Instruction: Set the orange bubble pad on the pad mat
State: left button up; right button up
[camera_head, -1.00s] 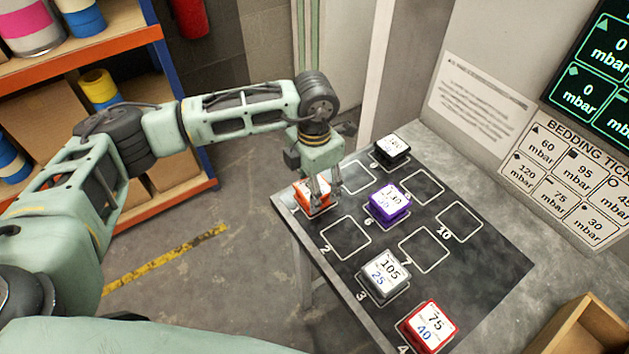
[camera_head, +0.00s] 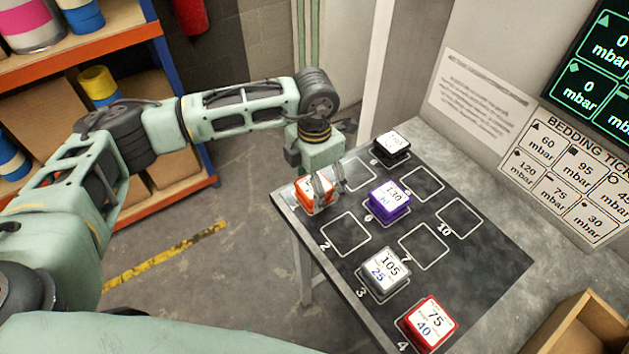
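The orange bubble pad (camera_head: 308,190) is at the far left corner of the dark pad mat (camera_head: 465,270), which has white outlined, numbered squares. My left gripper (camera_head: 324,193) points down at the orange pad, and its fingers overlap the pad in the picture. I cannot tell whether they are closed on it or whether the pad touches the mat. My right gripper is not in view.
Also on the mat are a purple pad (camera_head: 390,197), a grey pad (camera_head: 385,270), a red pad (camera_head: 430,325) and a black pad (camera_head: 392,149). Several outlined squares are empty. A wooden box (camera_head: 585,325) stands at the lower right; a wall borders the back.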

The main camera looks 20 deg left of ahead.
pick_arm(q)
notch_tip(320, 180, up, 12)
jog(key=b, duration=0.3)
